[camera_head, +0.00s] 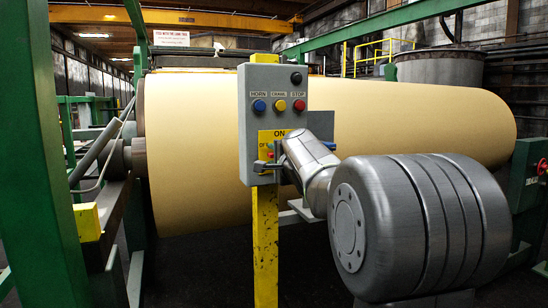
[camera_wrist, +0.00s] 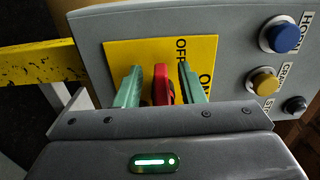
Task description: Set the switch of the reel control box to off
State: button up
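The grey reel control box (camera_head: 246,100) stands on a yellow post in the head view. Its switch has a red handle (camera_wrist: 161,84) on a yellow plate (camera_wrist: 119,56) marked ON and OFF. In the head view, ON is at the plate's top and OFF at its left. My gripper (camera_wrist: 160,84) is at the switch, its two teal fingers on either side of the red handle. Narrow gaps show between fingers and handle, so it looks open around it. My gripper and wrist hide much of the switch in the head view; which mark the handle points to is unclear.
The box also has blue (camera_head: 259,105), yellow (camera_head: 280,105) and red (camera_head: 299,105) buttons and a black knob (camera_head: 296,78). The yellow post (camera_head: 265,235) runs down below it. A large tan paper roll (camera_head: 400,112) lies behind. A green frame (camera_head: 40,150) stands at left.

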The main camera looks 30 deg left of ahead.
jog(key=b+v, duration=0.1)
jog(key=v, duration=1.2)
jog(key=shift+s+d, duration=0.25)
jog(key=shift+s, duration=0.05)
jog(key=p+x, duration=0.1)
jog(key=x, duration=1.3)
jog(key=shift+d, duration=0.1)
jog(key=shift+w, duration=0.15)
jog(key=shift+d+r+m+p, duration=0.1)
jog(key=shift+r+m+p, duration=0.45)
jog(key=shift+m+p, duration=1.25)
dwell(0.5)
